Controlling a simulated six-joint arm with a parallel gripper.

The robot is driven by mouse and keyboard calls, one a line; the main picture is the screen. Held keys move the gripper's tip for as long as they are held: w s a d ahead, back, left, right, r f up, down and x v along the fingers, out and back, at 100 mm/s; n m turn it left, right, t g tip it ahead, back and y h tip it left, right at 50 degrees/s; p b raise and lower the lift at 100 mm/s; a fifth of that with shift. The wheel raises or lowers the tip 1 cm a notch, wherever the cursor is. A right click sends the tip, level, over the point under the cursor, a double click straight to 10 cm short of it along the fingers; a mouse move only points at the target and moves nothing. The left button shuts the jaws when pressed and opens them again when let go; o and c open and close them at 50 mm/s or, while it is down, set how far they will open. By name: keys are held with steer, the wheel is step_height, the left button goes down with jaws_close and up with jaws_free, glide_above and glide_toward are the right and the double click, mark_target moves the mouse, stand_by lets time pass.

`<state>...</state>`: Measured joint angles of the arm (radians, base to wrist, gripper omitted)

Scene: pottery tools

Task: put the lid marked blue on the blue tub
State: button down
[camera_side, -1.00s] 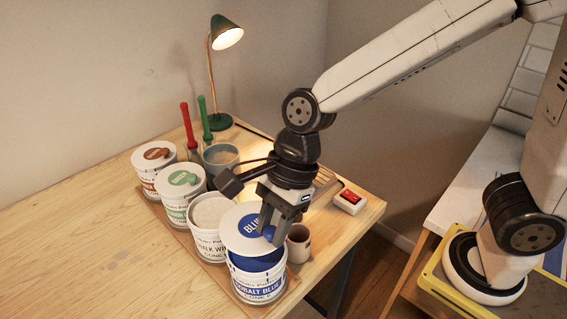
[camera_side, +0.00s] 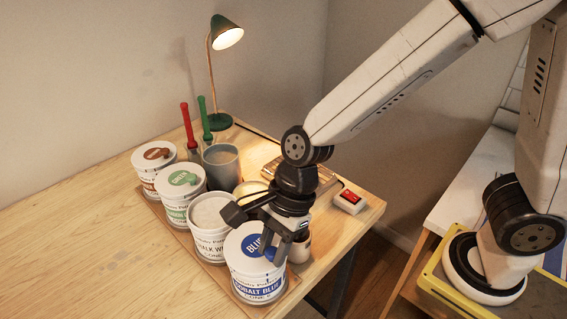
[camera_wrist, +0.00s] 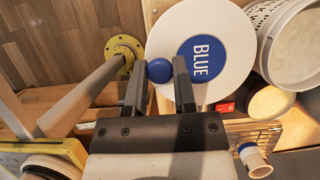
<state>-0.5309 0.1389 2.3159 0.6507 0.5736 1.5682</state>
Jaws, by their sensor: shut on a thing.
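The lid marked blue (camera_side: 247,238) is white with a blue disc, and in the wrist view (camera_wrist: 235,75) its label reads BLUE. My gripper (camera_side: 273,250) is shut on the lid's small blue knob (camera_wrist: 160,70), which sits between the fingertips near the lid's edge. The blue tub (camera_side: 258,285), labelled cobalt blue, stands upright at the front end of the row. The lid covers the tub's mouth in the side view, at about rim height and roughly level. Whether it rests fully on the rim I cannot tell. The tub's inside is hidden.
The open chalk white tub (camera_side: 209,214) stands right beside the blue tub, then the green-lidded tub (camera_side: 182,190) and the brown-lidded tub (camera_side: 153,165). A small cup (camera_side: 300,250) is close behind my gripper. A red switch box (camera_side: 348,202) sits right. The table's left is clear.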

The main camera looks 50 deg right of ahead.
steer(key=shift+c, duration=2.2)
jaws_free()
steer(key=shift+f, duration=0.1)
steer(key=shift+r, duration=0.2)
steer(key=v, duration=1.2)
steer(key=shift+f, duration=0.1)
steer(key=d+f+n+t+h, duration=0.1)
steer(key=d+f+n+h, duration=0.1)
steer(key=d+f+n, duration=0.4)
steer(key=w+d+f+n+t+h, duration=0.1)
steer(key=d+f+n+h, duration=0.1)
steer(key=d+f+n, duration=0.5)
steer(key=shift+d+f+n+t+h, duration=0.3)
steer(key=shift+d+n, duration=2.15)
steer(key=shift+n, duration=0.05)
